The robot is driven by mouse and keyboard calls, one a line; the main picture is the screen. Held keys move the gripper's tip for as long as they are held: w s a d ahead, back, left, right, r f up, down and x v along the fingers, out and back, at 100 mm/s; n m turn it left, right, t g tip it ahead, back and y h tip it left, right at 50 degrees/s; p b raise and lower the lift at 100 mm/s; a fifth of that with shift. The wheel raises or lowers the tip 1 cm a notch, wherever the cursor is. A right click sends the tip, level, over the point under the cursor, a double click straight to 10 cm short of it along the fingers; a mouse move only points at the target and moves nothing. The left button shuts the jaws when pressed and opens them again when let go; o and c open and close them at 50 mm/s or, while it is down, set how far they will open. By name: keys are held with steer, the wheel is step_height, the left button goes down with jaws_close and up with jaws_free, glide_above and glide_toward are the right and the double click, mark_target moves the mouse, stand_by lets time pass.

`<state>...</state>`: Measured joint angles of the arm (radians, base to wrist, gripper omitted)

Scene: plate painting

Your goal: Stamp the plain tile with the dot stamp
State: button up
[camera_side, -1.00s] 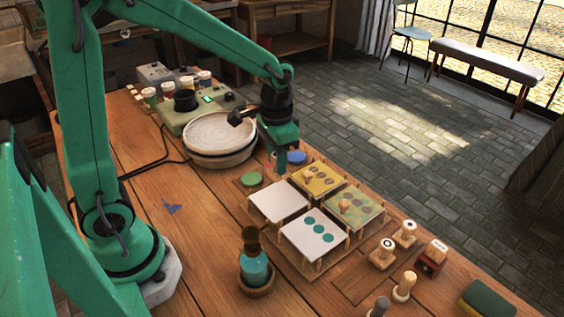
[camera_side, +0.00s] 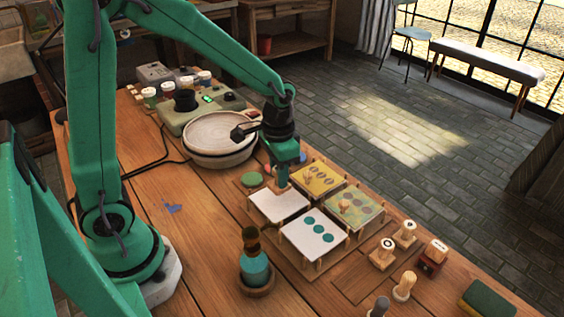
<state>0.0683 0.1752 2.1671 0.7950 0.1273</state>
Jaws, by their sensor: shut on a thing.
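The plain white tile (camera_side: 273,208) lies in the left of the four-place tile rack, with no marks visible on it. My gripper (camera_side: 284,174) is over the tile's far edge, pointing down. It is shut on a small stamp (camera_side: 283,186), taken to be the dot stamp; only its light lower part shows below the fingers. The stamp's lower end appears at or just above the tile's far part; I cannot tell whether it touches. Its printing face is hidden.
Beside it are a white tile with teal dots (camera_side: 313,239), a yellow tile (camera_side: 318,178) and an olive tile (camera_side: 358,207). A green pad (camera_side: 252,180) lies left of the rack. Several stamps (camera_side: 383,252) stand right; a teal bottle (camera_side: 255,268) stands in front.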

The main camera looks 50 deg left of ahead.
steer(key=shift+f, duration=1.2)
steer(key=shift+f, duration=0.65)
stand_by(1.8)
steer(key=shift+r, duration=0.15)
steer(key=shift+r, duration=3.45)
